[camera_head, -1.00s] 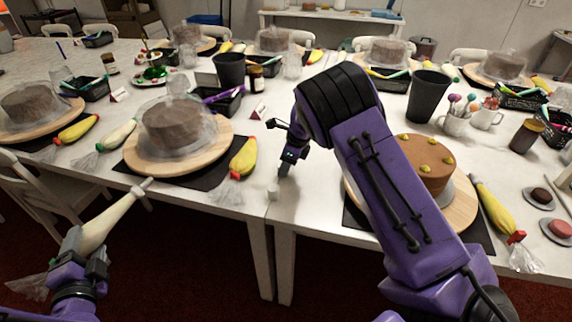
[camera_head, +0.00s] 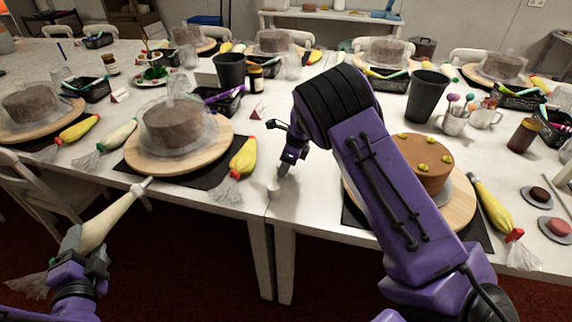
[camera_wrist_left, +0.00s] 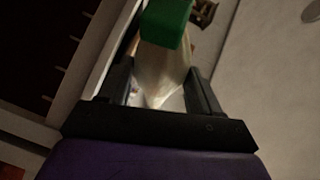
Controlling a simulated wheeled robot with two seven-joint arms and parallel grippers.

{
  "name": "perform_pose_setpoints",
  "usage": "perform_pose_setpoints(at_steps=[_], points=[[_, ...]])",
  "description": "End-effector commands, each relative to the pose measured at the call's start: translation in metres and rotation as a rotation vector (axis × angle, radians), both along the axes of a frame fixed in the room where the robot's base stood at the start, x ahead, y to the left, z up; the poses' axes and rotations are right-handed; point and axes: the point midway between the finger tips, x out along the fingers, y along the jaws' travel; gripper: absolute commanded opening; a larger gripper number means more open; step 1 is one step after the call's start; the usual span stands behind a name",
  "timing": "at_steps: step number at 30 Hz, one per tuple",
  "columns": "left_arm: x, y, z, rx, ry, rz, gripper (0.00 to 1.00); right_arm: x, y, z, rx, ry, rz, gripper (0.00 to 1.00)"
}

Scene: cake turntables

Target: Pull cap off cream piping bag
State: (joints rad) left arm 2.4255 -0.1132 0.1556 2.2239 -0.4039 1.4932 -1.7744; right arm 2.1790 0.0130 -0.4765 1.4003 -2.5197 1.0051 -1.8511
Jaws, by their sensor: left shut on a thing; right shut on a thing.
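The cream piping bag (camera_head: 108,222) is held by my left gripper (camera_head: 87,252) in front of the table, tilted with its grey nozzle tip (camera_head: 144,184) up and right, near the table's front edge. In the left wrist view, the pale bag (camera_wrist_left: 160,75) lies between the fingers of the left gripper (camera_wrist_left: 163,85), with a green piece (camera_wrist_left: 165,22) on it. My right gripper (camera_head: 284,170) points down over the table's front edge, well right of the nozzle. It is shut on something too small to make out. A small white piece (camera_head: 272,187) shows just below its fingertips; I cannot tell whether it is held.
A covered brown cake (camera_head: 173,127) stands on a wooden turntable (camera_head: 150,167) behind the nozzle. A yellow piping bag (camera_head: 244,157) lies right of it. A dark cup (camera_head: 428,95) and a decorated cake (camera_head: 428,165) are right of my right arm.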

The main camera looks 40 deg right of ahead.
Motion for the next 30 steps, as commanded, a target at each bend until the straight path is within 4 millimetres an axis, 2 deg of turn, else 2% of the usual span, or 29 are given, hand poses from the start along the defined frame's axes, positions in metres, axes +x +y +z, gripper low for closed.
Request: perform_pose_setpoints(at_steps=[1,3,4,6,7,23,30], points=[[0.000,0.000,-0.001,-0.001,-0.002,0.001,0.54,-0.007,0.003,-0.012,0.007,0.025,0.002,0.01],[0.000,0.000,-0.001,-0.001,-0.002,0.001,0.54,-0.007,0.003,-0.012,0.009,0.024,0.002,0.01],[0.000,0.000,-0.001,-0.001,-0.002,0.001,0.54,-0.007,0.003,-0.012,0.009,0.024,0.002,0.38],[0.000,0.000,-0.001,-0.001,-0.002,0.001,0.54,-0.007,0.003,-0.012,0.009,0.024,0.002,0.61],[0.000,0.000,-0.001,-0.001,-0.002,0.001,0.54,-0.007,0.003,-0.012,0.009,0.024,0.002,0.65],[0.000,0.000,-0.001,0.000,-0.002,0.001,0.54,-0.007,0.004,-0.011,0.012,0.026,-0.001,0.65],[0.000,0.000,0.019,0.000,-0.002,0.000,0.54,-0.007,0.003,0.007,0.011,0.025,-0.002,0.65]])
